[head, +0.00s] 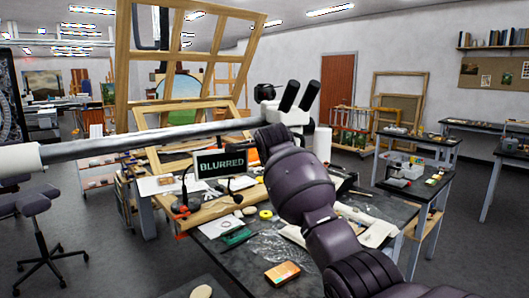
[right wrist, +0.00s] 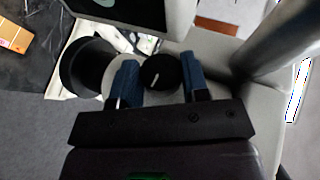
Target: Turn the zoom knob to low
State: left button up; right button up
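The white microscope head (head: 287,112) with two dark eyepieces hangs on a silver boom (head: 150,136). A black round knob (right wrist: 160,71) with a short, slanted white mark shows in the right wrist view; I cannot read any scale. My right gripper (right wrist: 159,80) has its blue fingers on either side of this knob, with very little room between. I cannot tell whether they press on it. In the head view my right arm hides that gripper and the knob. My left gripper is not in view.
A small screen (head: 221,163) reads "BLURRED". The dark bench (head: 240,263) below holds papers, tools and an orange box (head: 282,274). A wooden frame (head: 190,125) stands behind the boom. A larger black cylinder (right wrist: 88,66) is left of the knob.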

jog(key=c, duration=0.3)
jog(key=shift+r+g, duration=0.1)
jog(key=shift+g, duration=0.6)
jog(key=shift+c, duration=0.2)
jog(key=o, duration=0.9)
jog(key=b+v, duration=0.2)
jog(key=v, duration=0.8)
jog(key=shift+s+a+r+b, duration=0.15)
jog(key=shift+s+r+b, duration=0.05)
jog(key=shift+s+b, duration=0.15)
